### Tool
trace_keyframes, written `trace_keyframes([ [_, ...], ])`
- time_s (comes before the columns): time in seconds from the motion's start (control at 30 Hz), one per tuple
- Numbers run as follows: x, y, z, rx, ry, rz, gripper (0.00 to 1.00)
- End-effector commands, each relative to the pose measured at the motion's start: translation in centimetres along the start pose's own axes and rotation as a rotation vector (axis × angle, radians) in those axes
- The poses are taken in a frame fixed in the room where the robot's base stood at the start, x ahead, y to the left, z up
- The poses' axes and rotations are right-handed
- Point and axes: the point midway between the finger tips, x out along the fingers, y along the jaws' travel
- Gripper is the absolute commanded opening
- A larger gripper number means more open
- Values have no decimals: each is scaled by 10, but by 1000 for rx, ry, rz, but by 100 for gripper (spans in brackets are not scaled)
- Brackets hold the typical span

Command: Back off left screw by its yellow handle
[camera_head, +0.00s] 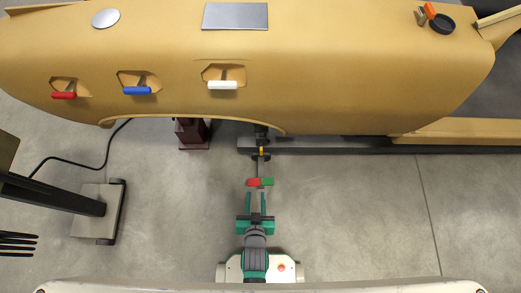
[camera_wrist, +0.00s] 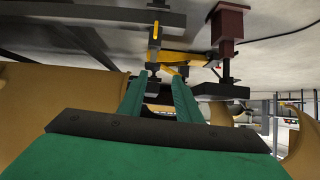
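In the head view a small yellow handle (camera_head: 261,151) sits on a dark upright part by the dark rail, under the edge of the tan shell. The wrist view shows a small yellow piece (camera_wrist: 155,30) on a dark upright part, which looks like the same handle. My gripper (camera_head: 258,194) points at it from below in the picture, a short gap short of it. In the wrist view my gripper's two green fingers (camera_wrist: 155,77) stand apart with nothing held between them. The screw's thread is too small to make out.
The tan shell (camera_head: 330,70) spans the top, with red, blue and white handles on its side. A dark red stand (camera_head: 193,134) is left of the handle. The dark rail (camera_head: 370,146) runs right. Open concrete floor lies either side of my arm.

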Motion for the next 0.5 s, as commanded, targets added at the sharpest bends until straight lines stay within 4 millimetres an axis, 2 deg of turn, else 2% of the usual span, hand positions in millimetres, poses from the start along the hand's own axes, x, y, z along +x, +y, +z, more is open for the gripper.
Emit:
trace_keyframes([
  [0.03,24,-1,5,1,-26,-1,31],
  [0.27,120,-5,28,-1,-184,-7,31],
  [0.5,209,-2,26,-14,-347,-6,31],
])
